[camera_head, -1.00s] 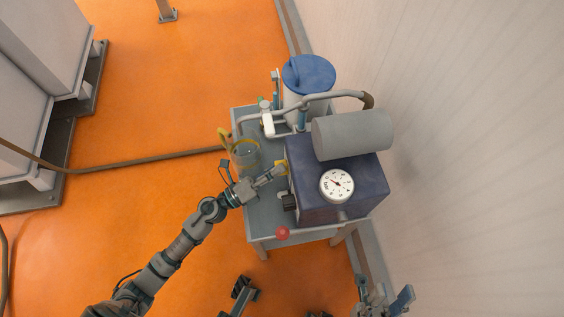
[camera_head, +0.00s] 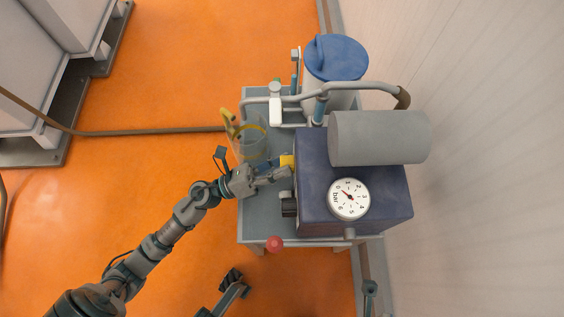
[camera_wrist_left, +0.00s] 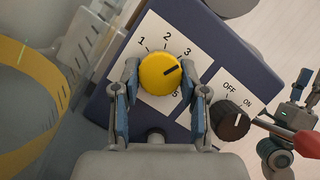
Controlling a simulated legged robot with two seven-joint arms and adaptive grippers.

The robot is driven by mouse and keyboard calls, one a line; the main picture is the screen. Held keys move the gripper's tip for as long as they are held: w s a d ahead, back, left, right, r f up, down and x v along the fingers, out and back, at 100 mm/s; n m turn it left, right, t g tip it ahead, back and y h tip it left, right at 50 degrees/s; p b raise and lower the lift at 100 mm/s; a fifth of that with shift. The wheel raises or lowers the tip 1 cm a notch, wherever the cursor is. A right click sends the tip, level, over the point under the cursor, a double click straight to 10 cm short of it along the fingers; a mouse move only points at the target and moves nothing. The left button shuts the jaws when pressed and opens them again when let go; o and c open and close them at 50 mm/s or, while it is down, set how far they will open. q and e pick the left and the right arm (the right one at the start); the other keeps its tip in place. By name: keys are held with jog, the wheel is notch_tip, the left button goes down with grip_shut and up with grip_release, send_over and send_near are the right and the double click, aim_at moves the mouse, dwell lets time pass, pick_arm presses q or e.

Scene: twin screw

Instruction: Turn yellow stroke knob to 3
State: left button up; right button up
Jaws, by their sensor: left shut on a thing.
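The yellow stroke knob (camera_wrist_left: 157,75) is on a white number plate in the left wrist view. Its dark mark points right and slightly up, a little below the 3. The 1, 2, 3 and 5 show; the 4 is hidden behind a finger. My left gripper (camera_wrist_left: 165,88) has one finger on each side of the knob and is shut on it. In the head view my left gripper (camera_head: 281,175) reaches the left side of the blue pump box (camera_head: 312,205), with a bit of the yellow knob (camera_head: 287,161) showing. Part of my right gripper (camera_head: 370,290) shows at the bottom edge.
A black OFF/ON switch (camera_wrist_left: 230,120) and a red ball handle (camera_wrist_left: 306,143) are close to the knob. In the head view a clear beaker (camera_head: 249,137), a blue-lidded container (camera_head: 336,58) and a pressure gauge (camera_head: 349,198) stand around my gripper.

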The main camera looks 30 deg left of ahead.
pick_arm(q)
jog(key=shift+f, duration=0.35)
jog(key=o, duration=1.1)
jog(key=shift+o, duration=0.2)
jog(key=shift+w, duration=0.1)
jog(key=shift+r, duration=0.1)
jog(key=shift+r, duration=0.1)
jog(key=v, duration=1.1)
jog(key=shift+a, duration=0.2)
jog(key=shift+s+a+f, duration=0.2)
jog(key=shift+s, duration=0.15)
